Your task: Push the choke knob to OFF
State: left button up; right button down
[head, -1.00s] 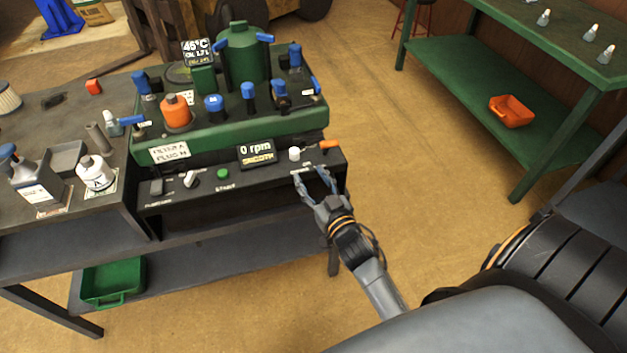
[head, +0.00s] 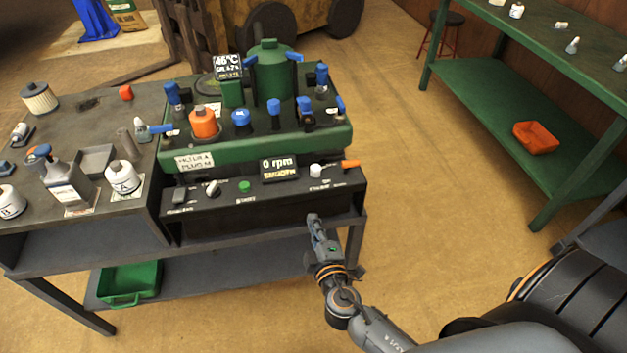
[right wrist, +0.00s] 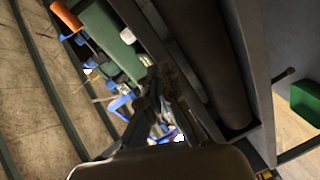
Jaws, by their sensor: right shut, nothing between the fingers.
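The black control panel (head: 265,208) runs along the front of the green engine rig. A white knob (head: 316,170) stands near its right end, beside an orange lever (head: 351,164). A grey-white knob (head: 212,188) sits near the left end, beside a green start button (head: 244,186). The small labels are too blurred to tell which knob is the choke. My right gripper (head: 313,218) is shut and empty, in front of the panel's right half, below and apart from the white knob. Its dark fingers also show in the right wrist view (right wrist: 158,95). My left gripper is out of view.
The green rig (head: 250,155) with blue-capped fittings and an orange cap (head: 204,122) stands behind the panel. Bottles and a filter sit on the bench (head: 75,115) at left. A green tray (head: 130,283) is on the lower shelf. Floor is open to the right.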

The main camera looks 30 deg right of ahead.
aim_at(312, 187)
jog(key=w+r+n, duration=0.1)
jog(key=w, duration=0.2)
jog(key=w+d+r+n+p, duration=0.1)
jog(key=w, duration=0.1)
jog(key=w+r+t+h+p, duration=0.1)
jog(key=w, duration=0.2)
jog(key=shift+w+d+n, duration=0.2)
jog(key=shift+w+n, duration=0.1)
jog(key=shift+n, duration=0.1)
jog(key=shift+w+d+f+p, duration=0.1)
jog(key=shift+w+d+p, duration=0.15)
jog(key=shift+d, duration=0.35)
jog(key=shift+w+d+f+p, duration=0.1)
jog(key=shift+w+d+p, duration=0.15)
jog(key=shift+d, duration=0.3)
jog(key=shift+w+d, duration=0.25)
jog(key=shift+d, duration=0.3)
jog(key=shift+f, duration=0.1)
jog(key=shift+w, duration=0.1)
